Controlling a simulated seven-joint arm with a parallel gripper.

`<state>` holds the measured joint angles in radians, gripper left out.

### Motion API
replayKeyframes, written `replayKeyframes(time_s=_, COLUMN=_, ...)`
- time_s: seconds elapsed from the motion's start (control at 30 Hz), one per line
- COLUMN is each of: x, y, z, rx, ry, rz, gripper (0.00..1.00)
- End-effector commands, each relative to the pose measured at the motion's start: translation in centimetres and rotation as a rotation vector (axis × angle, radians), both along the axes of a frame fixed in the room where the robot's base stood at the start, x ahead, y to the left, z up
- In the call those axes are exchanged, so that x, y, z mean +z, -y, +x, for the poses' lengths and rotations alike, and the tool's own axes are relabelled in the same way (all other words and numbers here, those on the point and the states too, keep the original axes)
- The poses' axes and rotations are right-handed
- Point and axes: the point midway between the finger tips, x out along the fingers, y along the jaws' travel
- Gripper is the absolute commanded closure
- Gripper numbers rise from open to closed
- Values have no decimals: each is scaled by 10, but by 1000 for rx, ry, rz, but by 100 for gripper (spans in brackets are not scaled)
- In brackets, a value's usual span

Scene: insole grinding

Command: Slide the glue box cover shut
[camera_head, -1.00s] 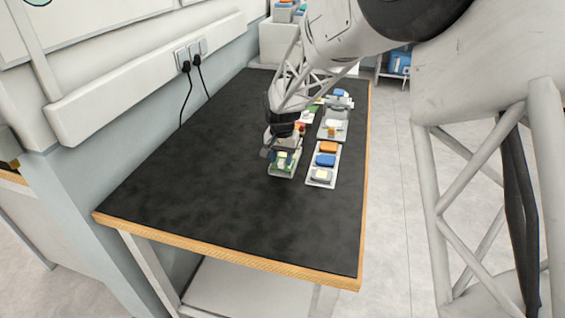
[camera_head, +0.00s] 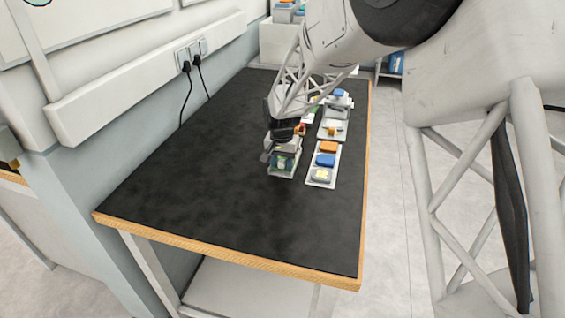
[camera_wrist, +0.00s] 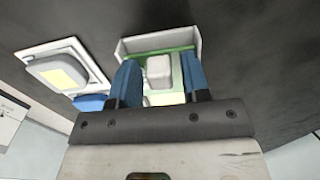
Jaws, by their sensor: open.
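The glue box, a pale open-ended box with green inside (camera_wrist: 196,44), lies under my gripper (camera_wrist: 160,82) in the wrist view. A light grey block (camera_wrist: 159,68), perhaps the cover's knob, stands between my two blue fingers. My gripper is open, with a finger on each side of the block; I cannot tell whether they touch it. In the head view the box (camera_head: 284,168) is on the black table, partly hidden under my wrist. How far the cover is slid cannot be told.
A white tray (camera_head: 320,182) with orange, blue and grey-yellow blocks stands just right of the box. Another tray with items (camera_head: 333,133) is behind it. The black table (camera_head: 210,190) is clear to the left and front. A wall with sockets (camera_head: 191,54) is at the left.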

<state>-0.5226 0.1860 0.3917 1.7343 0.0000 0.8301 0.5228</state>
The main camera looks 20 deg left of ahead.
Motion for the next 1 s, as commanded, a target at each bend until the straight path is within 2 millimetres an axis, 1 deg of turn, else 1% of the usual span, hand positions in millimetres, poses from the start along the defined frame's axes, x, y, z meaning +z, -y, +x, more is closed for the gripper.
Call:
replayKeyframes(time_s=0.67, x=1, y=0, z=0, rx=0, ry=0, rz=0, gripper=57)
replayKeyframes(time_s=0.8, x=1, y=0, z=0, rx=0, ry=0, rz=0, gripper=79)
replayKeyframes(time_s=0.9, x=1, y=0, z=0, rx=0, ry=0, rz=0, gripper=92)
replayKeyframes(time_s=1.0, x=1, y=0, z=0, rx=0, ry=0, rz=0, gripper=92)
